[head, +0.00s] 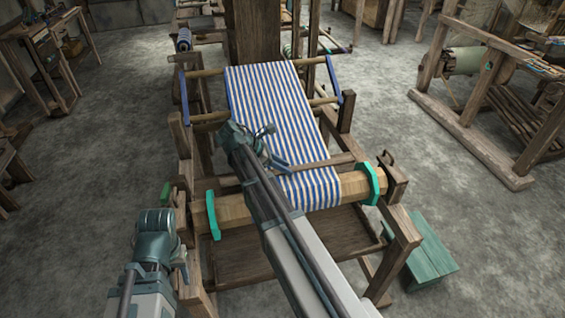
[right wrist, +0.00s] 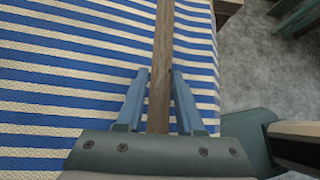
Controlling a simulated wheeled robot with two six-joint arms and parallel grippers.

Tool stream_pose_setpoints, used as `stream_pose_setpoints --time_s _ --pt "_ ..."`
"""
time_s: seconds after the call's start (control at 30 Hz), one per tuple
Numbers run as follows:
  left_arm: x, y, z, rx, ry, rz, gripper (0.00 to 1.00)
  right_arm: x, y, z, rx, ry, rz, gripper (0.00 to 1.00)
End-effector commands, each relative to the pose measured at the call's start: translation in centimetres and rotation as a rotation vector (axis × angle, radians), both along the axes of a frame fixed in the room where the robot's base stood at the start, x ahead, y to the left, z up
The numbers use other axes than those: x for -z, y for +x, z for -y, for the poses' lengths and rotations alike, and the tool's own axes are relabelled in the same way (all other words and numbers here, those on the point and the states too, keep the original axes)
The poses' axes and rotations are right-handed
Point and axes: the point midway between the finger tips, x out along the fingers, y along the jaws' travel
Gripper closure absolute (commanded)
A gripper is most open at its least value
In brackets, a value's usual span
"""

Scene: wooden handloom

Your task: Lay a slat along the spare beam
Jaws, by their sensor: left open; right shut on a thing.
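My right gripper (head: 279,164) is shut on a thin brown wooden slat (head: 332,162). In the right wrist view, the slat (right wrist: 161,60) runs away between the two blue fingers (right wrist: 159,72). In the head view it lies crosswise above or on the blue-and-white striped cloth (head: 282,105); I cannot tell whether they touch. Just in front is a thick pale beam (head: 236,207) with teal end pieces, and the cloth passes over it. I cannot tell whether this is the spare beam. My left gripper (head: 182,258) is open at the loom's left front; its fingers are small and partly hidden.
The wooden loom frame (head: 402,224) stands around the beam, with uprights on both sides. A green bench (head: 432,252) stands at the right front. Another wooden frame (head: 470,135) is farther right. Grey floor (head: 395,130) lies clear between the frames.

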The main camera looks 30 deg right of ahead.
Motion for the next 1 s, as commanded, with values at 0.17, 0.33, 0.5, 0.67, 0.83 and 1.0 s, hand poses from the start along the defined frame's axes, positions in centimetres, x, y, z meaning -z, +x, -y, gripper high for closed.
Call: stream_pose_setpoints --time_s 0.17,0.33,0.5,0.67,0.83,1.0 --pt "0.6 0.0 0.0 0.000 0.000 0.000 0.50 0.6 -1.5 -0.3 0.000 0.000 0.000 1.00" --pt "0.8 0.0 0.0 0.000 0.000 0.000 0.50 0.8 -2.7 -0.6 0.000 0.000 0.000 1.00" --pt "1.1 0.0 0.0 0.000 0.000 0.000 0.50 1.1 -3.9 -0.9 0.000 0.000 0.000 1.00" --pt "1.4 0.0 0.0 0.000 0.000 0.000 0.50 1.4 -5.0 -1.2 0.000 0.000 0.000 1.00" --pt "1.6 0.0 0.0 0.000 0.000 0.000 0.50 1.6 -5.7 -1.3 0.000 0.000 0.000 1.00" --pt "1.6 0.0 0.0 0.000 0.000 0.000 0.50 1.6 -5.8 -1.4 0.000 0.000 0.000 1.00"
